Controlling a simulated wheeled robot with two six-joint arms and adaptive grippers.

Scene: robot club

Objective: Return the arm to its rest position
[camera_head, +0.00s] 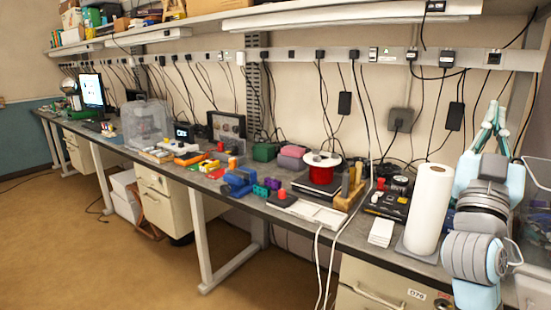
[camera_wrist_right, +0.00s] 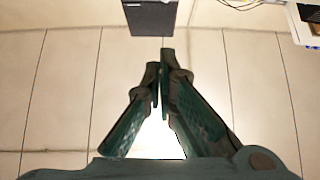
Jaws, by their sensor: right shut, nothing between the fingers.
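My right arm (camera_head: 475,245) rises at the right edge of the head view, beside the white paper roll. My right gripper (camera_head: 496,106) is at its top, pointing up, with pale green fingers close together and nothing between them. In the right wrist view the fingers of the right gripper (camera_wrist_right: 160,62) meet near their tips, in front of a pale panelled surface. My left arm and gripper are not in view.
A long workbench (camera_head: 330,212) carries a white paper roll (camera_head: 427,210), a red spool (camera_head: 323,160), a blue vise (camera_head: 238,182) and several small parts. Cables hang from the power strip behind. The floor (camera_head: 90,250) at the left front is largely clear.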

